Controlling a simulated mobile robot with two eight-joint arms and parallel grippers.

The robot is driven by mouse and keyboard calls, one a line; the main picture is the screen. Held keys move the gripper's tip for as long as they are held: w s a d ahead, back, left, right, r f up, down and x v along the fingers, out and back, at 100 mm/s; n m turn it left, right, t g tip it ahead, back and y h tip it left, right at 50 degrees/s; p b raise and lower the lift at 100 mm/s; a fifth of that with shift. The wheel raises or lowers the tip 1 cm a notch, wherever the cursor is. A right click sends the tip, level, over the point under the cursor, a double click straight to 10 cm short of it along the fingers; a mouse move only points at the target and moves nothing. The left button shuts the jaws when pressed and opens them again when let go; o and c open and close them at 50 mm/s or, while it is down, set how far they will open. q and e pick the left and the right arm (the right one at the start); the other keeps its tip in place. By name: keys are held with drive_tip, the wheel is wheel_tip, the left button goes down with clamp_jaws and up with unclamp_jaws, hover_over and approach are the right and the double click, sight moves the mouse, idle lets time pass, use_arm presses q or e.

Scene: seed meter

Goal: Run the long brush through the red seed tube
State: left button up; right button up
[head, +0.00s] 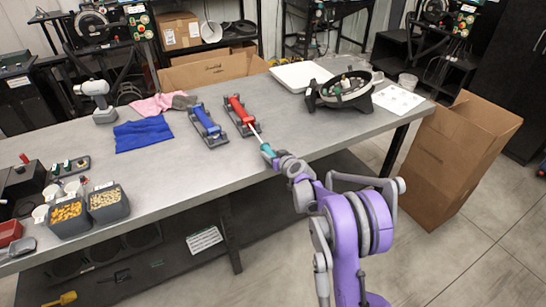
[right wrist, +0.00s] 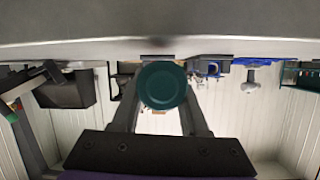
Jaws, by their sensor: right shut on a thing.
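The red seed tube (head: 239,107) lies in a dark cradle on the grey workbench, pointing toward my right arm. My right gripper (head: 273,155) is shut on the teal handle (head: 267,149) of the long brush at the bench's front edge. The brush's pale rod (head: 256,134) runs from the handle to the near end of the red tube, roughly in line with it. The bristles are hidden, and how far they are inside the tube cannot be told. In the right wrist view the round teal handle end (right wrist: 163,86) sits between my fingers. My left gripper is out of view.
A blue tube (head: 207,121) in a similar cradle lies just left of the red one. A blue cloth (head: 143,134) lies further left. A black round seed meter (head: 340,91) and a white tray (head: 300,75) stand to the right. The bench's front edge (head: 180,206) is near my right gripper.

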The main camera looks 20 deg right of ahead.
drive_tip(key=p, duration=0.1)
approach(258, 137)
drive_tip(key=shift+w+a+f, duration=0.1)
drive_tip(key=shift+w+f, duration=1.45)
drive_tip(key=shift+w, duration=0.05)
drive_tip(key=shift+w+p, duration=0.55)
drive_tip(key=shift+w, duration=2.2)
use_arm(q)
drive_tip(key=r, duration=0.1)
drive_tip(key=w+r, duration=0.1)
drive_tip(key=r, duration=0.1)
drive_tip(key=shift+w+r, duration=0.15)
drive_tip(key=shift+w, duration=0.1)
use_arm(e)
drive_tip(key=shift+s, duration=0.1)
